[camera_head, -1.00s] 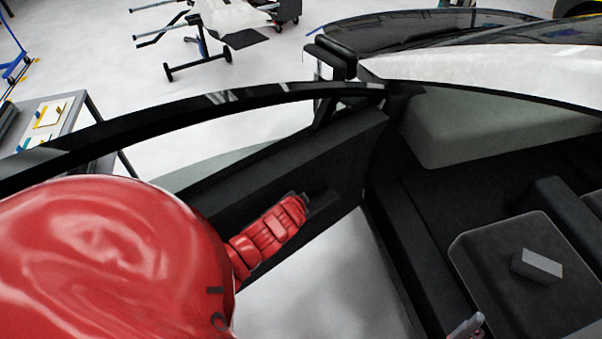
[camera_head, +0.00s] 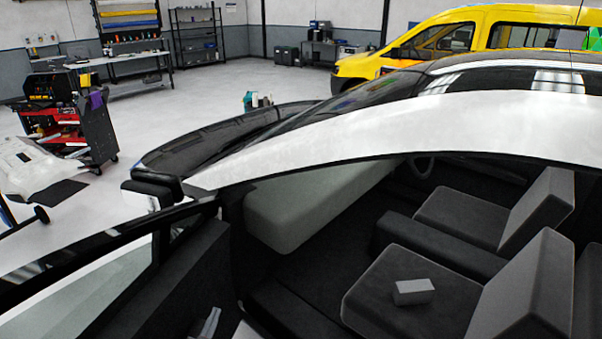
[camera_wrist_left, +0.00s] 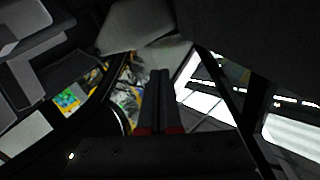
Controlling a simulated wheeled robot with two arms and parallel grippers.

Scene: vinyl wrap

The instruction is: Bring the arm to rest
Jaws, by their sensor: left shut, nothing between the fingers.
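My left gripper (camera_wrist_left: 160,73) is in the middle of the left wrist view. Its two dark fingers lie side by side, shut, with nothing between them. Red marks show at the finger bases. In the head view only a small pale grey piece (camera_head: 208,324) shows at the bottom edge, inside the car by the door; I cannot tell for sure whether it is part of that gripper. My arm's red links are out of the head view. My right gripper is not in view.
The open car side shows dark seats with a small grey block (camera_head: 413,291) on one seat. The door (camera_head: 160,290) and the white roof edge (camera_head: 400,125) border the opening. A yellow van (camera_head: 460,40) and a red tool cart (camera_head: 75,125) stand beyond. Open floor lies between.

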